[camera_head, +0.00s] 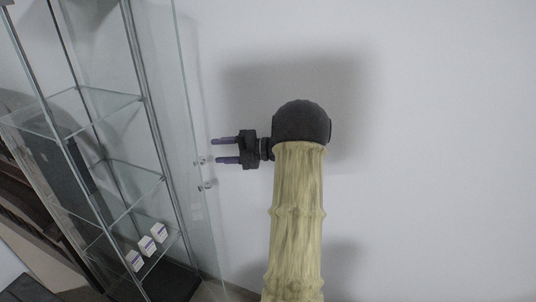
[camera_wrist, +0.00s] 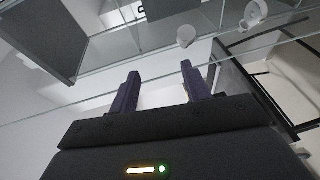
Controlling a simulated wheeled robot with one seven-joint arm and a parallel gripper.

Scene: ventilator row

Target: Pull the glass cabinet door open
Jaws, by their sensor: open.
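The glass cabinet (camera_head: 146,98) stands at the left in the head view, with metal posts and clear shelves. Its clear glass door (camera_head: 188,95) is a thin upright pane; I cannot tell whether it is shut or ajar. Two small round knobs (camera_head: 203,174) sit near the pane's right edge. In the wrist view, one knob (camera_wrist: 186,36) is beyond my fingertips and another (camera_wrist: 255,12) is farther right. My gripper (camera_head: 216,151) is open and empty, its dark purple fingers pointing left toward the door, just right of and slightly above the knobs. The fingers also show in the wrist view (camera_wrist: 160,70).
Small white boxes (camera_head: 147,245) stand on a low shelf inside the cabinet. A dark panel (camera_head: 62,170) shows behind the glass. A plain white wall (camera_head: 430,120) fills the right, with no objects in front of it there.

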